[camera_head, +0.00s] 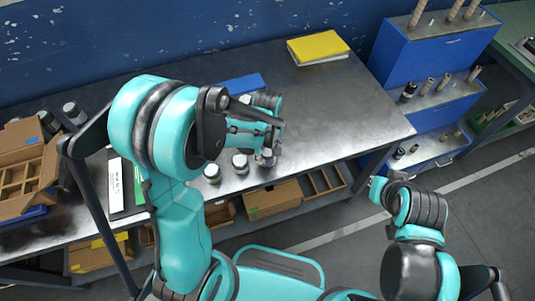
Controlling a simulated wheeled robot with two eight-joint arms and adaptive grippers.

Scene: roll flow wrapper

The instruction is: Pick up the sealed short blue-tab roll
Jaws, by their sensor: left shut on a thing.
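My left gripper (268,143) is above the front part of the metal table (330,105), shut on a small grey-and-white roll (267,158) at its fingertips. The picture is too small to show a blue tab or a seal on it, and whether it touches the table is unclear. Two similar short rolls stand upright just to its left, one near (240,163) and one farther left (212,173). My right arm is at the lower right, off the table; its gripper end (377,189) is small, and its jaws cannot be made out.
A yellow pad (318,47) lies at the table's back. A blue stepped rack (425,55) with several rolls stands right. Cardboard boxes (22,160) and dark rolls are at left. An open carton (272,199) sits below the front edge. The table's right part is clear.

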